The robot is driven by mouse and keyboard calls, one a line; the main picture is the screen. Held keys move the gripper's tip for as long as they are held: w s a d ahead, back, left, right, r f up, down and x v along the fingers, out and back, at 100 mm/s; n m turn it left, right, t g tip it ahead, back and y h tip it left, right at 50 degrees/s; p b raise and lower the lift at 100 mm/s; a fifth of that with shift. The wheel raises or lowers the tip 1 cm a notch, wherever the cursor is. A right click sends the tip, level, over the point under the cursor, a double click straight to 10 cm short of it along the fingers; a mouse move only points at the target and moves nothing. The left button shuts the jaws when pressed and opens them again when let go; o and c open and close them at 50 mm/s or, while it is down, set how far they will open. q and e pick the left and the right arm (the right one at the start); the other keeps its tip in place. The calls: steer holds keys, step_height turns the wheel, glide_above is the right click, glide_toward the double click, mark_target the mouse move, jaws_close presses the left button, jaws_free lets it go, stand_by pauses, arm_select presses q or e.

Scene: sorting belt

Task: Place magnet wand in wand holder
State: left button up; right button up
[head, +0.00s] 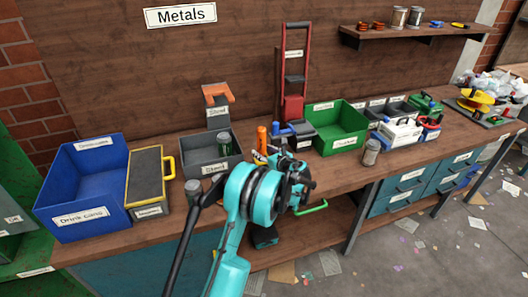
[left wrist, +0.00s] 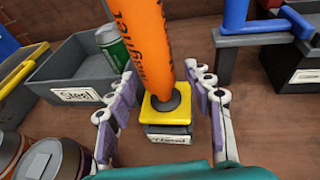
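An orange wand with dark lettering (left wrist: 143,38) stands in the left wrist view, leaning slightly to the left. Its dark lower end (left wrist: 167,98) meets the yellow top of a small holder (left wrist: 168,130) with a dark base and a white label. The upper end of the wand is cut off there. In the head view the wand (head: 261,137) shows behind my left gripper (head: 284,157), which hides most of the holder. My left gripper (left wrist: 160,82) is open, its fingers on either side of the wand and holder, with gaps visible. My right gripper is not in view.
A grey steel bin (head: 198,153) with a green can (head: 224,143) stands left of the wand. Cans (left wrist: 50,160) stand at the lower left of the wrist view. A blue tool (left wrist: 262,38) stands at right. A green bin (head: 338,143) and a blue bin (head: 84,211) flank the area.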

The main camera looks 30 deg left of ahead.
arm_select(q)
steer(key=shift+s+d+r, duration=0.1)
steer(key=shift+r, duration=0.15)
steer(key=shift+r+p, duration=0.25)
steer(key=shift+p, duration=0.05)
steer(key=shift+r+p, duration=0.45)
steer(key=s+d+r+n+h+p, duration=0.3)
steer(key=s+d+r+n, duration=0.4)
steer(key=s+d, duration=0.5)
steer(key=s+d+n+h, duration=0.5)
steer(key=s+d+n, duration=0.2)
steer(key=s, duration=0.6)
steer(key=s+d+r+n+h, duration=0.1)
steer(key=s+d+n+h, duration=0.3)
steer(key=s, duration=0.9)
steer(key=d+n, duration=0.3)
steer(key=n, duration=0.2)
steer(key=shift+d+n+h, duration=0.3)
steer(key=shift+n+h, duration=0.1)
